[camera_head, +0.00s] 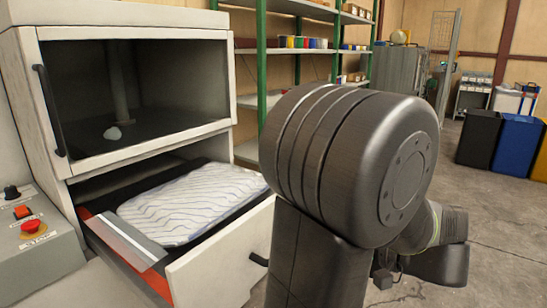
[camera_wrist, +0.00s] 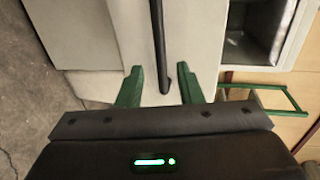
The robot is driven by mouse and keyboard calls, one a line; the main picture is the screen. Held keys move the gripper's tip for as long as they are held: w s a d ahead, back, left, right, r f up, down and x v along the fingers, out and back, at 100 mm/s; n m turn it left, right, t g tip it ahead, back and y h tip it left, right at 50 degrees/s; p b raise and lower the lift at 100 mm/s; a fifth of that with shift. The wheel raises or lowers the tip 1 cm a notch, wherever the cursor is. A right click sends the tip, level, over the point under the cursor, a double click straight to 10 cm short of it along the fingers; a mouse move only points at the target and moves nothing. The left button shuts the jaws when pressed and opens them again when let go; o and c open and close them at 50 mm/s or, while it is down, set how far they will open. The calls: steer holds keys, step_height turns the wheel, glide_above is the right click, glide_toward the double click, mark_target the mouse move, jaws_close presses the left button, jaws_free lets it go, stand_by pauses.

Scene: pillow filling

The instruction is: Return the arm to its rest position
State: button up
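My arm fills the middle and right of the head view, folded close to the camera; its fingers do not show there. A pale cabinet-like front (camera_wrist: 190,30) with a black bar handle (camera_wrist: 159,45) lies beyond the fingers. The handle's lower end appears between the fingertips, but I cannot tell the distance.
A white machine (camera_head: 130,33) stands at left, with a windowed chamber above an open drawer (camera_head: 222,262). A white patterned pillow (camera_head: 190,200) lies in the drawer. A control panel (camera_head: 40,262) is at lower left. Shelves (camera_head: 300,50) and bins (camera_head: 478,138) stand behind; floor at right is clear.

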steer(key=b+x, duration=0.1)
steer(key=x, duration=0.7)
steer(key=shift+w+a, duration=0.15)
steer(key=shift+a, duration=0.1)
